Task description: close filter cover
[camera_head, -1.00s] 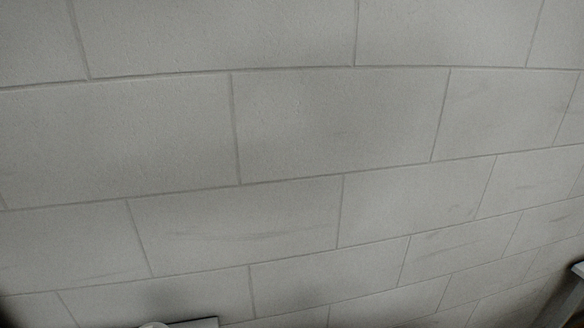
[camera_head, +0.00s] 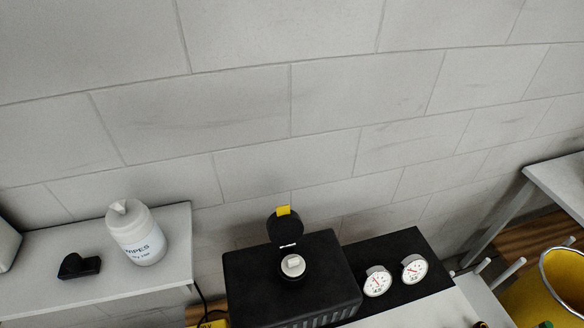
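A round black filter cover (camera_head: 285,228) with a yellow tab (camera_head: 283,210) stands raised on top of a black box-shaped unit (camera_head: 250,285). Below the cover, a pale round filter part (camera_head: 293,265) shows in the opening, so the cover is open. Neither of my grippers is in view.
A shelf (camera_head: 110,288) on the left holds a white wipes bottle (camera_head: 138,240) and a small black object (camera_head: 78,266). Two round gauges (camera_head: 377,281) (camera_head: 414,268) sit on a black panel right of the unit. A yellow bin (camera_head: 545,290) stands at the right. A block wall (camera_head: 290,100) is behind.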

